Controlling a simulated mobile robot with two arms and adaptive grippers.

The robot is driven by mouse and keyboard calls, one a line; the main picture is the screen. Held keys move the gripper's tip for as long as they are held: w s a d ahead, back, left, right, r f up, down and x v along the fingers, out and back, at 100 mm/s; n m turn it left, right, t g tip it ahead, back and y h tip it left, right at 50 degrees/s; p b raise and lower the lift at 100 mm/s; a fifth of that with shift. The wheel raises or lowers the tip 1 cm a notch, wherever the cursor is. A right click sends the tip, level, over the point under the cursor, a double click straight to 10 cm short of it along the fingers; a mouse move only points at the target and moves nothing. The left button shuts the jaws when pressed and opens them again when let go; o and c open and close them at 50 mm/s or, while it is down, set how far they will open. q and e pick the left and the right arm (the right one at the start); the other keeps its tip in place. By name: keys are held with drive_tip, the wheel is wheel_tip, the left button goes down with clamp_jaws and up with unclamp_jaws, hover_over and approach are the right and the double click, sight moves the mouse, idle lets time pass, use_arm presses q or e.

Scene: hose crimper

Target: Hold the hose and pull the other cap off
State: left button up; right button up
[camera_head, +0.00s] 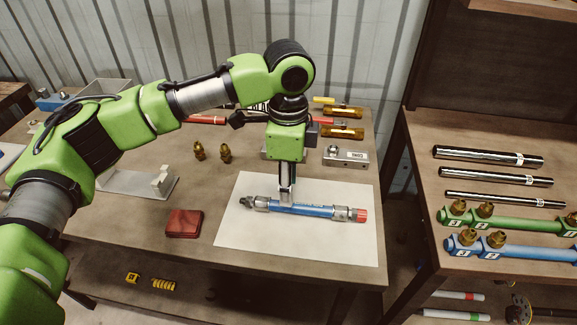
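The blue hose (310,209) lies on a white sheet (320,247) on the table, with metal fittings at both ends. A red cap (360,215) sits on its right end. The left end (246,202) shows a dark fitting with no red cap visible. My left gripper (287,197) points straight down at the hose, left of its middle. Its fingers overlap the hose in the view, but I see them edge-on and cannot tell whether they grip it. My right gripper is not in view.
A red box (184,223) lies left of the sheet. Two brass fittings (225,153) and a grey metal block (345,157) stand behind it. A side table (500,185) at the right holds rods and green and blue hoses. The sheet's front part is clear.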

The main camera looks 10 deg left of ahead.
sight(301, 208)
use_arm(q)
wheel_tip(301, 208, down, 6)
drive_tip(key=shift+r, duration=0.1)
drive_tip(key=shift+c, duration=0.3)
clamp_jaws()
idle(0.6)
